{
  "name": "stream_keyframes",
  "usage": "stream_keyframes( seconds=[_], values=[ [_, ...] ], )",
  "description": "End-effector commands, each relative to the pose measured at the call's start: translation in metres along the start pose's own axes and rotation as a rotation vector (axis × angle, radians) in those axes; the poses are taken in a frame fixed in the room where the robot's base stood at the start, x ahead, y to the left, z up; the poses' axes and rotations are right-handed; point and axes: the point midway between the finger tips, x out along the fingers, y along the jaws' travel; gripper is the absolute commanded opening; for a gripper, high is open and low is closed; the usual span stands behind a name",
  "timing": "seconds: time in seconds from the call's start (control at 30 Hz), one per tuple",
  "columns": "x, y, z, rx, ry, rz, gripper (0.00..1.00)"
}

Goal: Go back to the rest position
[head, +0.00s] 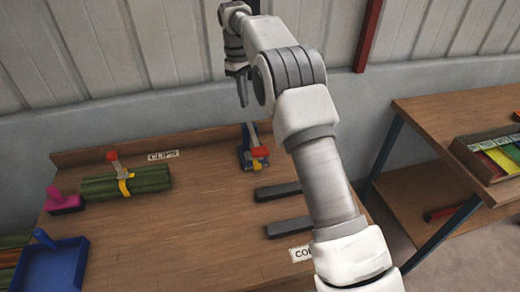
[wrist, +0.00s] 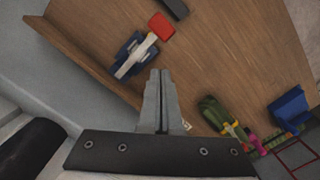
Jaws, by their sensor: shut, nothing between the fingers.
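My gripper (head: 242,88) is raised above the back of the wooden table in the head view, in front of the wall. In the wrist view my gripper (wrist: 161,75) shows its two fingers together with nothing between them. My white and grey arm reaches up across the middle of the head view and hides part of the table's right side. The gripper is apart from everything on the table (head: 190,225).
A blue and red clamp-like tool (head: 255,150) stands near the table's back edge. A green bundle (head: 125,182) with a yellow band lies at left, by a pink item (head: 65,202) and a blue tray (head: 50,270). Dark bars (head: 278,191) lie near my arm. A second table (head: 440,110) stands right.

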Motion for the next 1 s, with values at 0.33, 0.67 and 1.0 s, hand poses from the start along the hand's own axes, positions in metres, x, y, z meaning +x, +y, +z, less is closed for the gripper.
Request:
stream_keyframes(
  seconds=[0.33, 0.67, 1.0],
  values=[
    [0.0, 0.0, 0.0, 0.0, 0.0, 0.0, 0.0],
    [-0.001, 0.0, 0.001, 0.001, 0.001, 0.0, 0.0],
    [-0.052, -0.002, 0.041, 0.107, 0.063, 0.027, 0.0]
  ],
)
